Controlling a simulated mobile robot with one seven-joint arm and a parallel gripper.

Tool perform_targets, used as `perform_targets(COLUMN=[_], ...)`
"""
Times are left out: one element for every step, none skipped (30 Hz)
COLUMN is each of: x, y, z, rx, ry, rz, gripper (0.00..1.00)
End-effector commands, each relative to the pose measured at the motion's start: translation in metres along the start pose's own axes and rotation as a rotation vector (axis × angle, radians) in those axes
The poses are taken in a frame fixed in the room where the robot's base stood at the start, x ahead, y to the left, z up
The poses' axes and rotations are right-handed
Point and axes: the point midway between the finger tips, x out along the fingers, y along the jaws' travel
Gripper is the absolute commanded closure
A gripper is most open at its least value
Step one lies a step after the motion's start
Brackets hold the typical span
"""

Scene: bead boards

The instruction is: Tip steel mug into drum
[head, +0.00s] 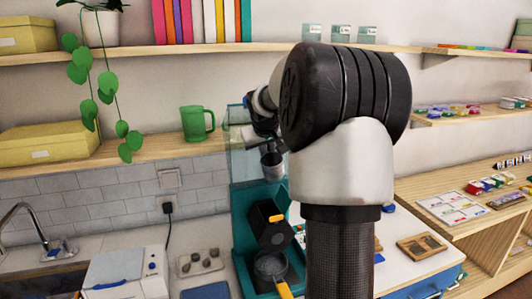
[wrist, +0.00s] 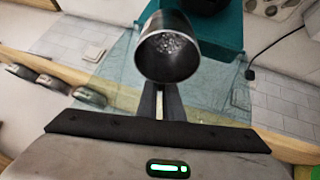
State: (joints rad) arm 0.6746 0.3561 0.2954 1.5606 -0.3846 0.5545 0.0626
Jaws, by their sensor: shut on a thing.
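The steel mug (wrist: 166,57) is held between the fingers of my gripper (wrist: 160,98) in the wrist view. Its round mouth faces the camera and small shiny pieces show inside. In the head view the mug (head: 272,166) hangs in the air below my gripper (head: 266,143), mouth upward. A black angular drum (head: 266,232) with an orange tab sits in a teal machine below the mug, apart from it. The drum's opening cannot be made out clearly. My arm hides the machine's right side.
A round pan (head: 268,264) with an orange handle sits below the drum. A green mug (head: 197,123) stands on the shelf behind. A wooden tray (head: 421,246) lies on the counter at right.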

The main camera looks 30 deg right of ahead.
Motion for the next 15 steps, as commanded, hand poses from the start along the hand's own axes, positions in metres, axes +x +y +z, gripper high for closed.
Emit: perform_targets(x=[0.0028,0.0036,0.0047,0.0051,0.0055,0.0044,0.0037,0.0046,0.0057,0.0065,0.0071,0.0078,0.0082,0.0085,0.0117], y=[-0.0016,-0.002,-0.0031,-0.0037,-0.0042,-0.004,-0.0037,-0.0034,-0.0036,-0.0039,-0.0046,-0.0054,-0.0063,-0.0079,-0.0078], z=[0.0033,0.0039,0.0053,0.0057,0.0061,0.0056,0.0046,0.0052,0.0061,0.007,0.0076,0.0087,0.0096,0.0101,0.0129], rx=[-0.004,-0.008,-0.011,-0.016,-0.018,-0.023,-0.026,-0.028,-0.033,-0.035,-0.038,-0.042,-0.045,-0.049,-0.049], ry=[0.009,0.018,0.027,0.036,0.045,0.054,0.061,0.068,0.079,0.086,0.095,0.105,0.113,0.122,0.13], rz=[0.008,0.014,0.021,0.026,0.031,0.041,0.051,0.06,0.07,0.076,0.081,0.087,0.089,0.09,0.096], gripper=[1.0,1.0,1.0,1.0,1.0,1.0,1.0,1.0,1.0,1.0,1.0,1.0,1.0,1.0,1.0])
